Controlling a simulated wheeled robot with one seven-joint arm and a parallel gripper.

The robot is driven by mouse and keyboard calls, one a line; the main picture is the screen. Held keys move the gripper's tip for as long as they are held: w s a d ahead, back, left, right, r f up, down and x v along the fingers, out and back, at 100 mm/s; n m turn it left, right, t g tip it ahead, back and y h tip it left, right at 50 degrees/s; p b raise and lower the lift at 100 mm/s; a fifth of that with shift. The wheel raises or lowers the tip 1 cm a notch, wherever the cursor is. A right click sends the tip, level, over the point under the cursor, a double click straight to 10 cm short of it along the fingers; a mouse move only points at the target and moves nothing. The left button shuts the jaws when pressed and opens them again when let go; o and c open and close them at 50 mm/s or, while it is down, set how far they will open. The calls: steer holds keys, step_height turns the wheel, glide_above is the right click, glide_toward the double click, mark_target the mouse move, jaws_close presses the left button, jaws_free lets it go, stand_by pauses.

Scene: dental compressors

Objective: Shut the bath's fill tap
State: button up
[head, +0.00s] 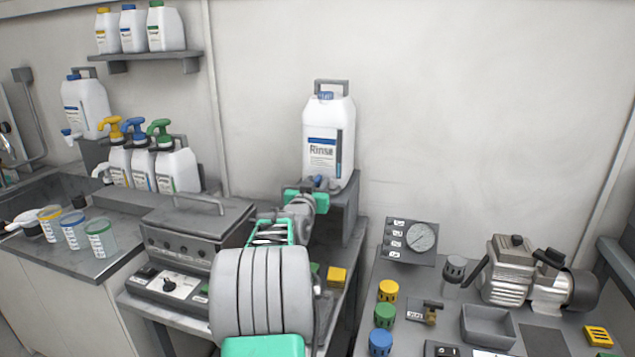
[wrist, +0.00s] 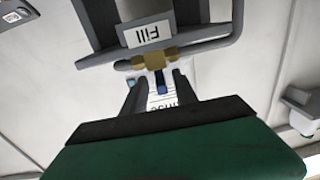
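In the wrist view the fill tap has a brass body (wrist: 155,60) on a grey pipe, beside a white plate reading "Fill" (wrist: 150,33) that appears upside down. Its blue lever (wrist: 160,83) points from the brass body into the gap between my fingers. My gripper (wrist: 157,84) is open, with one dark finger on each side of the lever and visible gaps between. In the head view my arm hides most of the tap area below the Rinse jug (head: 328,140). The grey bath (head: 195,232) with a closed handled lid stands left of my arm.
The Rinse jug stands on a grey raised stand (head: 352,205) behind my gripper. A yellow block (head: 337,276) lies on the bench. Right are a gauge panel (head: 410,241) and a compressor (head: 522,275). Pump bottles (head: 175,168) stand left, behind the bath.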

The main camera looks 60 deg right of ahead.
steer(key=shift+w+d, duration=0.2)
steer(key=shift+d, duration=0.45)
steer(key=shift+c, duration=0.5)
jaws_close()
